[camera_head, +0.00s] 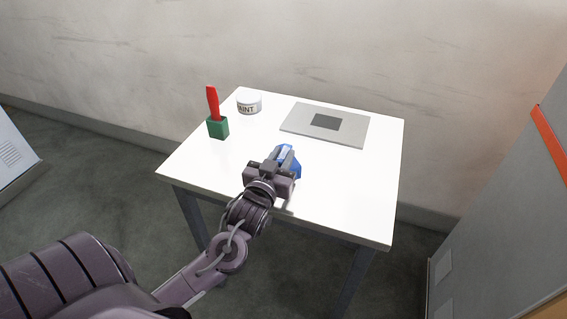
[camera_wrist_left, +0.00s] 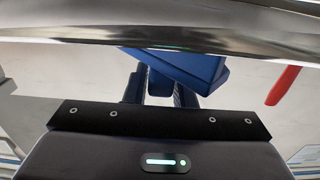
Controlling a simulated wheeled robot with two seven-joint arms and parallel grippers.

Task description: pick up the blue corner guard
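The blue corner guard (camera_head: 296,168) is at the middle of the white table, partly hidden behind my left gripper (camera_head: 281,153). The gripper's two fingers stand a little apart, with blue filling the gap between them. In the left wrist view the corner guard (camera_wrist_left: 185,65) shows beyond the fingers of the left gripper (camera_wrist_left: 160,88), and part of it lies between them. The gripper looks shut on it. I cannot tell whether the guard touches the table. My right gripper is not in view.
On the white table (camera_head: 345,205) stand a green holder (camera_head: 218,128) with a red-handled tool (camera_head: 212,103), a white paint tin (camera_head: 249,102) and a grey plate (camera_head: 350,133) with a dark square (camera_head: 325,121). The table's right front is clear. A grey cabinet (camera_head: 500,200) stands at right.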

